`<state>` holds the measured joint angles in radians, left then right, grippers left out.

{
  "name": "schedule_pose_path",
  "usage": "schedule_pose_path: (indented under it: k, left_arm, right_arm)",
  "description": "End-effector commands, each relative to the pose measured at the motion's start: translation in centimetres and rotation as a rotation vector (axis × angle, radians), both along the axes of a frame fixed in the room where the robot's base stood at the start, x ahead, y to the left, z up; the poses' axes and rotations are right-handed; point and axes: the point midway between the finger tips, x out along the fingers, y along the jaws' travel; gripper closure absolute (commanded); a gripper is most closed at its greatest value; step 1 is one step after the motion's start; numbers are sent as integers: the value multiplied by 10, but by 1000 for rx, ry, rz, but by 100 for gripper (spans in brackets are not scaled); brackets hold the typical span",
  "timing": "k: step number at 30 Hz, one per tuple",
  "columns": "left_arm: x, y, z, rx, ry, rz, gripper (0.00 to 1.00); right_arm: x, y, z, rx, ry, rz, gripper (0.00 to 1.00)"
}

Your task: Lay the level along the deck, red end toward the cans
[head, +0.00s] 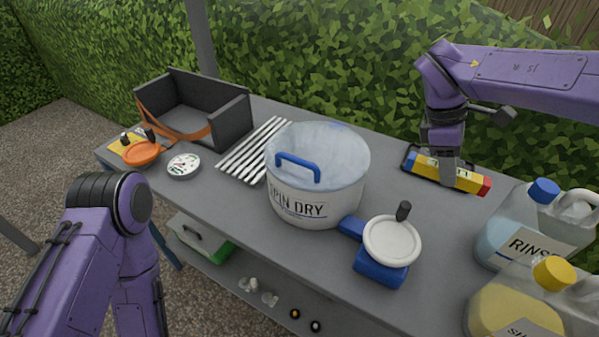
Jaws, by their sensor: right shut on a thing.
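The level (424,166) is a yellow bar with a blue left end and a red right end. It is at the back right of the grey deck (400,205), its red end toward the rinse can (527,228) and the yellow-capped can (520,300). My right gripper (449,178) is shut on the level's middle from above and hides part of it. A dark outline shows around the level's left part; I cannot tell whether the level touches the deck. My left arm is at lower left, its gripper out of view.
The spin dry tub (315,190) stands mid-deck. A blue tool with a white round pad (391,240) lies in front of the level. White strips (255,148), a round gauge (184,166), an orange tool (141,153) and a grey bin (230,125) fill the left.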

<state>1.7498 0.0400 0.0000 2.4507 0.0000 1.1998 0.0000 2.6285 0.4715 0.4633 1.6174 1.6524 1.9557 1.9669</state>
Motion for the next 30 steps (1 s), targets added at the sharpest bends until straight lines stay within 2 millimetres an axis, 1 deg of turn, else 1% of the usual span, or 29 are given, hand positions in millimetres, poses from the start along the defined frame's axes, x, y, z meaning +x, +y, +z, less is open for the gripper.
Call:
schedule_pose_path:
  k: [1, 4, 6, 12, 14, 19, 23, 27, 30]
  left_arm:
    - [0, 0, -11, 1, -1, 0, 57]
    - [0, 0, -20, 1, -1, 0, 57]
    - [0, 0, -21, 1, -1, 0, 57]
    - [0, 0, -19, 1, -1, 0, 57]
    - [0, 0, -18, 1, -1, 0, 57]
    - [0, 0, -12, 1, -1, 0, 57]
    - [0, 0, -10, 1, -1, 0, 57]
    - [0, 0, -7, 1, -1, 0, 57]
    - [0, 0, -6, 1, -1, 0, 57]
  right_arm:
    - [0, 0, -19, 0, 4, 2, 99]
    - [0, 0, -40, -1, 2, 1, 99]
    - [0, 0, -47, -1, 2, 1, 99]
    - [0, 0, -48, 0, 1, 2, 99]
    - [0, 0, -54, -1, 4, 1, 99]
    - [0, 0, -91, 0, 6, 2, 99]
    - [0, 0, -110, -1, 5, 2, 99]
    - [0, 0, -136, 0, 5, 3, 99]
    - [0, 1, -146, 0, 2, 2, 99]
